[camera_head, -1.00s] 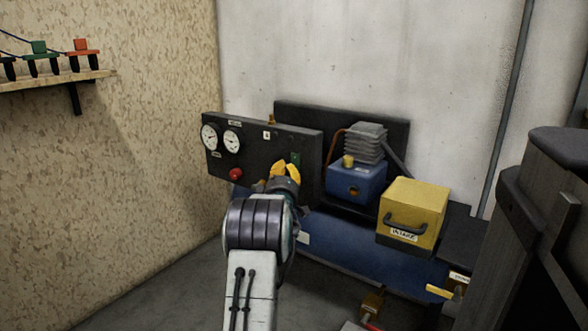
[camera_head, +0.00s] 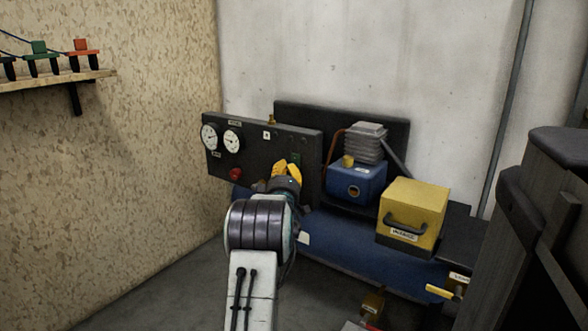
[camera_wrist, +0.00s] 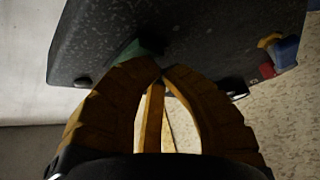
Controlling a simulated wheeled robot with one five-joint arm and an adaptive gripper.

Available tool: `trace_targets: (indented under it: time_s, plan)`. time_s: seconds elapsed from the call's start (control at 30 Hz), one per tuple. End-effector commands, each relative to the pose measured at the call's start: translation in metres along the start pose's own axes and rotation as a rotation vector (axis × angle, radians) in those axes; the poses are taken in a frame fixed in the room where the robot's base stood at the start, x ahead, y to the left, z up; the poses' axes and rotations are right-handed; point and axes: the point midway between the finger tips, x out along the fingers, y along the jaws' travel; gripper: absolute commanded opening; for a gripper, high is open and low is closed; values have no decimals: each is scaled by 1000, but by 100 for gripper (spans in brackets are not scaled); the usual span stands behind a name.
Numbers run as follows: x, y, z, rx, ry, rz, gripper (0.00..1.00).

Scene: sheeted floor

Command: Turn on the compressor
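The compressor has a blue tank (camera_head: 350,245), a blue motor block with a grey finned head (camera_head: 366,142), and a dark control panel (camera_head: 265,155). A small green switch (camera_head: 296,158) sits at the panel's right, and a red knob (camera_head: 235,174) at its lower left. My gripper (camera_head: 286,165) has yellow fingers and is at the panel's front, just below the green switch. In the wrist view the fingertips (camera_wrist: 162,74) meet, with nothing seen between them. The green part (camera_wrist: 138,50) shows just beyond the tips; I cannot tell whether they touch.
Two gauges (camera_head: 222,140) are on the panel's left. A yellow box with a handle (camera_head: 415,210) stands on the tank's right. A yellow-handled valve (camera_head: 440,291) is at lower right. A dark structure (camera_head: 550,230) fills the right side. A shelf (camera_head: 55,80) is on the left wall.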

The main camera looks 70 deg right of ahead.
Motion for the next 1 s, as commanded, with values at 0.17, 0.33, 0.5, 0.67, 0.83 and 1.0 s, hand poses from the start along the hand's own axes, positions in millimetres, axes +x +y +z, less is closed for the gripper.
trace_targets:
  time_s: [0.17,0.33,0.5,0.67,0.83,1.0]
  plan:
    - [2,0,1,0,-1,1,0]
    - [2,0,2,0,-2,1,0]
    - [2,0,1,0,-1,1,0]
    - [-1,1,-1,0,1,0,0]
    - [-6,1,-4,0,5,-1,0]
    - [-10,1,-7,0,7,-4,0]
